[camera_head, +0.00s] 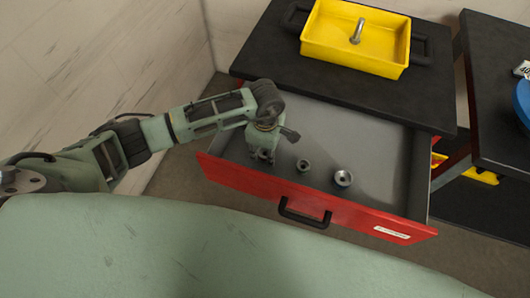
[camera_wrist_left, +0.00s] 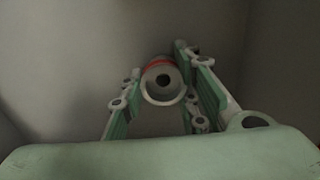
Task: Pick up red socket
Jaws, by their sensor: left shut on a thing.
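The red socket (camera_wrist_left: 163,80) is a grey ring-shaped piece with a red band, seen in the left wrist view between my left gripper's fingers. My left gripper (camera_wrist_left: 160,92) is shut on it. In the head view my left gripper (camera_head: 263,154) points down into the left part of the open drawer, and the socket there is hidden by the fingers. I cannot tell whether the socket touches the drawer floor. My right gripper is in neither view.
The open drawer (camera_head: 380,165) has a red front (camera_head: 335,207) with a black handle. A small grey socket (camera_head: 303,165) and a larger one (camera_head: 343,178) lie right of my gripper. A yellow tray (camera_head: 330,50) holding a metal piece (camera_head: 357,31) sits on the cabinet top.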

